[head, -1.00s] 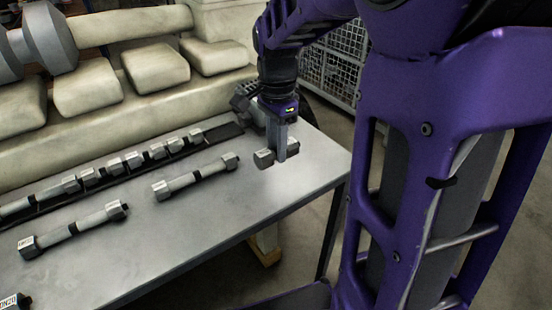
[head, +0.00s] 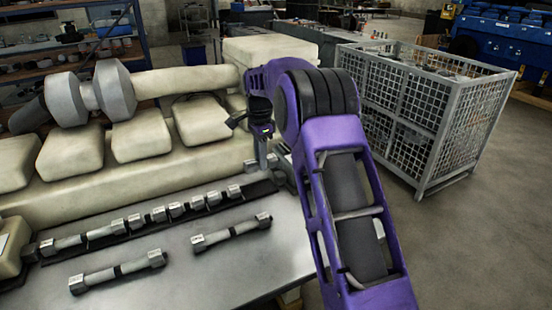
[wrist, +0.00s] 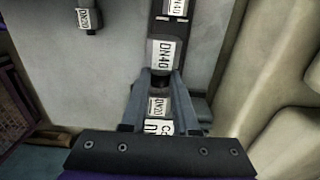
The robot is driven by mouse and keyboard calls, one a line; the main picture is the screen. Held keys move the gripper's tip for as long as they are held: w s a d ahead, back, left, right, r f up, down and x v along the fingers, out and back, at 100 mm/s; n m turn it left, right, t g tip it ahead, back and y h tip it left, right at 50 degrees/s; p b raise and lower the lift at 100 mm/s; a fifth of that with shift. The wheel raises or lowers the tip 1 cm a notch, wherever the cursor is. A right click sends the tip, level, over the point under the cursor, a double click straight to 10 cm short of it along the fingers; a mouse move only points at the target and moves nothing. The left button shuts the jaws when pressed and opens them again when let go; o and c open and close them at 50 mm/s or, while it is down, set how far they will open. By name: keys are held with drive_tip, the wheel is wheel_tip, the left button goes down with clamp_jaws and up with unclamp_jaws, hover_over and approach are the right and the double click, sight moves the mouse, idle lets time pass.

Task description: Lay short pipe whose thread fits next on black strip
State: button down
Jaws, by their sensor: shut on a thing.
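My gripper (head: 264,162) is over the far right end of the black strip (head: 262,188). In the wrist view my gripper (wrist: 160,98) is shut on a short pipe (wrist: 157,107), whose visible label seems to read DN20. A second label below it is partly hidden. The held pipe lies in line with a DN40-labelled piece (wrist: 163,52) on the strip, close to its end; I cannot tell whether they touch. Several grey fittings and pipes (head: 170,212) lie in a row along the strip. Two loose pipes lie on the table, a right one (head: 232,232) and a left one (head: 118,272).
The grey table (head: 215,268) is clear in front of the loose pipes. A wire mesh crate (head: 425,115) stands on the floor to the right.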

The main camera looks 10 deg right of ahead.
sight(258, 190)
drive_tip(key=shift+w+a+f+b, duration=0.25)
drive_tip(key=shift+f+b, duration=0.1)
drive_tip(key=shift+f, duration=1)
drive_tip(key=shift+w+a+f+b, duration=0.15)
drive_tip(key=shift+f+b, duration=0.25)
drive_tip(key=shift+f, duration=1)
drive_tip(key=shift+w+a+f+b, duration=0.15)
drive_tip(key=shift+w+f+b, duration=0.2)
drive_tip(key=shift+f, duration=1)
drive_tip(key=shift+f, duration=0.15)
drive_tip(key=c, duration=0.6)
unclamp_jaws()
drive_tip(key=shift+s, duration=0.1)
wheel_tip(258, 190, up, 17)
drive_tip(key=p, duration=0.2)
drive_tip(key=shift+r, duration=0.2)
